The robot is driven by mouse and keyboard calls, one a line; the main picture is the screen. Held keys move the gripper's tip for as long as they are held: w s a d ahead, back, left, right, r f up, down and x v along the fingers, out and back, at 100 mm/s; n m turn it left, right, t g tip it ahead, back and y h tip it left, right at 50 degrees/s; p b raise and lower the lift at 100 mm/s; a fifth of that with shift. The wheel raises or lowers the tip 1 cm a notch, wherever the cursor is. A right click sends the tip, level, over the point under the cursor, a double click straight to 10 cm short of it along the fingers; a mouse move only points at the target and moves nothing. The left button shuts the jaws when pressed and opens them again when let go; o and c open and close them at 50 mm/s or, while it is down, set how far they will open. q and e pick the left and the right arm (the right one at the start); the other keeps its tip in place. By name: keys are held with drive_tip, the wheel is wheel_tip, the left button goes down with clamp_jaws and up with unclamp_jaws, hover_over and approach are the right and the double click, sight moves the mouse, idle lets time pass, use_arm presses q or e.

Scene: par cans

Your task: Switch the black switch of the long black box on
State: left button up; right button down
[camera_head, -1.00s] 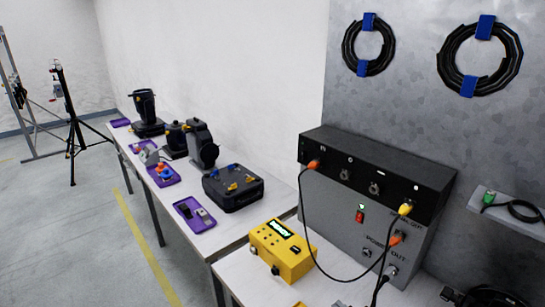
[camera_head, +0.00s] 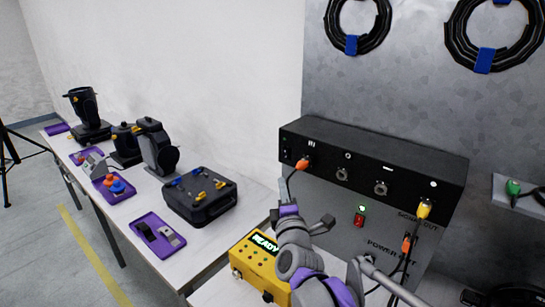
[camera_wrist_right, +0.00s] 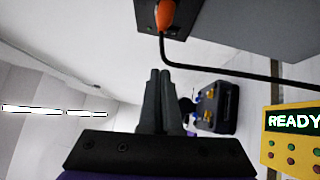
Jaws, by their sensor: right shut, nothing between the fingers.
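The long black box (camera_head: 370,168) sits on top of the grey cabinet, with a row of sockets along its front. Orange and yellow plugs sit at the two ends of the row. I cannot make out a black switch on it. In the right wrist view the end of the box (camera_wrist_right: 147,14) shows at the top, by an orange plug (camera_wrist_right: 165,14). My right gripper (camera_wrist_right: 160,75) is shut and empty, its fingers pointing toward that end, apart from it. In the head view the right gripper (camera_head: 274,216) is in front of the box's lower left. My left gripper is out of view.
The grey cabinet (camera_head: 335,205) has a lit red switch (camera_head: 359,220). Black cables hang in front of it. A black case (camera_head: 200,197) and purple trays (camera_head: 150,245) lie on the left table.

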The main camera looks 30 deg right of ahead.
drive_tip(key=shift+s+r, duration=0.1)
drive_tip(key=shift+s, duration=0.1)
drive_tip(key=p, duration=0.1)
approach(284, 149)
drive_tip(key=w+a, duration=0.2)
drive_tip(key=w, duration=0.1)
drive_tip(key=d, duration=0.1)
drive_tip(key=w+d, duration=0.1)
drive_tip(key=w+d+p, duration=0.1)
drive_tip(key=d, duration=0.1)
drive_tip(key=shift+w+d+r, duration=0.1)
drive_tip(key=shift+r, duration=0.15)
